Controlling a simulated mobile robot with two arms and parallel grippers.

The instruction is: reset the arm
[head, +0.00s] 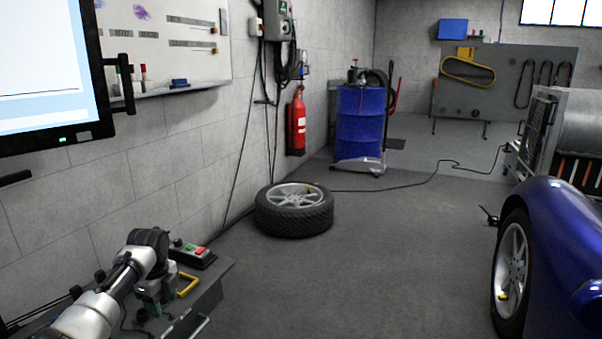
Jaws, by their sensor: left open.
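My left arm comes in at the lower left, its white links ending in a dark wrist. My left gripper (150,303) points down over a grey cart top (212,290). It is open, and its fingertips are small and partly lost among dark parts there. I see nothing held in it. A yellow handle (188,285) stands just to its right, apart from it as far as I can tell. A control box (195,256) with a red and a green button sits behind it on the cart. My right gripper is not in view.
A wheel with tyre (294,210) lies on the floor near the wall. A blue car (565,250) stands at the right. A monitor (50,75) hangs at the upper left. A blue drum (361,125) stands further back, with a cable across the floor. The middle floor is clear.

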